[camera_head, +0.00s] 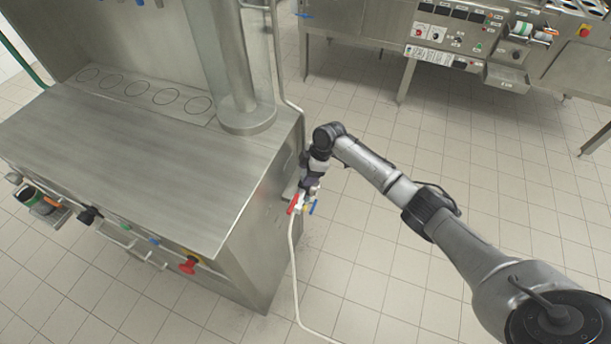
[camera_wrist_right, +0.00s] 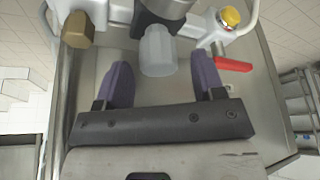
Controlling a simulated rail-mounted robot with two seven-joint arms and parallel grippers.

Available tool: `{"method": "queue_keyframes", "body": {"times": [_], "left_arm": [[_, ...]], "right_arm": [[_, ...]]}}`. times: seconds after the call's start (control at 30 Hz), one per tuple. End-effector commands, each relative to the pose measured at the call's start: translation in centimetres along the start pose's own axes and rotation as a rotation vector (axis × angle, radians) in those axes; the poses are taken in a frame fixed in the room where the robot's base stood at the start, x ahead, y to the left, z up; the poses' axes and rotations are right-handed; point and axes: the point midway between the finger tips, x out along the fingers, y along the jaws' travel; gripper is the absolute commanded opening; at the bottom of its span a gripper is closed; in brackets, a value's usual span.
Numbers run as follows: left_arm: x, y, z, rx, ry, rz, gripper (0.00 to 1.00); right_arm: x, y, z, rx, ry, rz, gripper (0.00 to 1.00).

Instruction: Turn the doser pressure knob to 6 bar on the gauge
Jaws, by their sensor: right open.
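My right gripper (camera_head: 309,189) is low beside the right side of the steel machine (camera_head: 140,150), at a cluster of air fittings with a red lever (camera_head: 293,204). In the right wrist view the two dark purple fingers of the gripper (camera_wrist_right: 162,64) are open. A pale grey faceted cylinder (camera_wrist_right: 157,52), which looks like the pressure knob, lies between them with a gap on each side. The red lever (camera_wrist_right: 232,64) shows right of the fingers there. No gauge face or reading can be made out. My left gripper is not in view.
In the right wrist view a brass hex fitting (camera_wrist_right: 78,29) is at left and a yellow cap (camera_wrist_right: 229,17) at upper right. A white hose (camera_head: 293,270) runs down to the floor. Open tiled floor (camera_head: 400,290) lies right of the machine.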

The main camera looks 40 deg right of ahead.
Motion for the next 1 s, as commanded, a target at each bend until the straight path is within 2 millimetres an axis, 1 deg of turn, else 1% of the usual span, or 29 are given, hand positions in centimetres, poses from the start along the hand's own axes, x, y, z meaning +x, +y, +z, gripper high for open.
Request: {"method": "queue_keyframes", "body": {"times": [0.03,0.2,0.57,1.0], "left_arm": [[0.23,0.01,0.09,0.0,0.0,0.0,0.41],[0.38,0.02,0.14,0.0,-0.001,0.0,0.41],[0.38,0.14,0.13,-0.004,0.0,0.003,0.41],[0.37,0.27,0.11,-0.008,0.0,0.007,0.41]], "right_arm": [[0.58,-0.01,-0.03,0.0,0.001,0.0,0.63],[1.35,0.0,0.0,0.0,0.001,0.0,0.63],[1.51,-0.01,-0.02,0.0,0.0,0.0,0.62],[1.5,-0.01,-0.03,0.0,0.0,0.0,0.2]]}}
